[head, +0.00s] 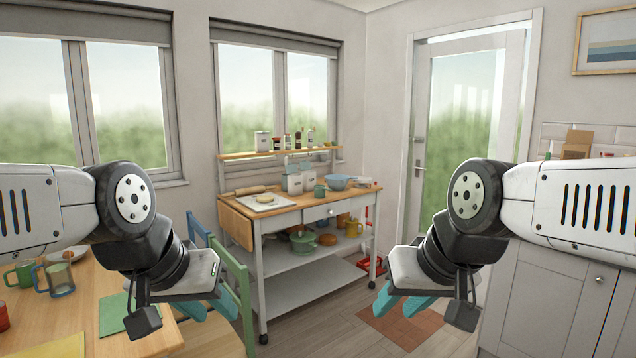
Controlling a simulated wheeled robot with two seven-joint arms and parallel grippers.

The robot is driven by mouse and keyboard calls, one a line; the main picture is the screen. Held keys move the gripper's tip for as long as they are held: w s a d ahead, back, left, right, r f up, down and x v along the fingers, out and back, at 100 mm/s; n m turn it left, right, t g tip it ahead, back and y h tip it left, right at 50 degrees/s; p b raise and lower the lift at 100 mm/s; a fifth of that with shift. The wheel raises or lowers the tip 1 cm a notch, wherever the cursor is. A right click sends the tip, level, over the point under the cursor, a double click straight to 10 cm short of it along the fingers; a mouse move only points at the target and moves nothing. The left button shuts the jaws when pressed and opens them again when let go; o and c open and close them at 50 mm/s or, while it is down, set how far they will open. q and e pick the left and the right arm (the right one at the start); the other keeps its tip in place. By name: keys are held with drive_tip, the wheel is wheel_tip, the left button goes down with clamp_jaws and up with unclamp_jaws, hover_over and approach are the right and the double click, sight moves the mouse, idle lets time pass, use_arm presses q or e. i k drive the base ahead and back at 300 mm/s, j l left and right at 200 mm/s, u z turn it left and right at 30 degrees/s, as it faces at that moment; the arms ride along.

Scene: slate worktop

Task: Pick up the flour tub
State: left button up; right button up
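Two white canisters stand side by side on the wooden top of a kitchen trolley across the room, a left one (294,184) and a right one (308,179). Another white tub (262,141) stands at the left end of the trolley's upper shelf. Any labels are too small to read, so I cannot tell which is the flour tub. My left gripper (208,306) is at lower left, with teal fingers apart and nothing between them. My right gripper (405,303) is at lower centre right, also open and empty. Both are far from the canisters.
The trolley (283,217) holds a board with dough (264,201), a blue bowl (338,183) and a green mug (319,191). A wooden table (84,309) with mugs is at left. Green (233,279) and blue (199,229) chairs stand between. Floor before the trolley is clear.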

sight(309, 178)
drive_tip(key=i+l, duration=0.45)
drive_tip(key=i+l+u, duration=0.1)
drive_tip(key=i+l, duration=0.4)
drive_tip(key=l, duration=0.15)
drive_tip(key=i+j, duration=0.15)
drive_tip(key=i, duration=0.3)
drive_tip(key=i+j, duration=0.15)
drive_tip(key=i, duration=0.3)
drive_tip(key=i+j+u, duration=0.1)
drive_tip(key=i, duration=0.35)
drive_tip(key=i+l+u, duration=0.1)
drive_tip(key=i+u, duration=0.15)
drive_tip(key=i, duration=0.15)
drive_tip(key=i+l+u, duration=0.2)
drive_tip(key=i, duration=0.2)
drive_tip(key=i+l+u, duration=0.25)
drive_tip(key=i, duration=0.15)
drive_tip(key=i+u, duration=0.15)
drive_tip(key=i, duration=0.55)
drive_tip(key=l, duration=0.1)
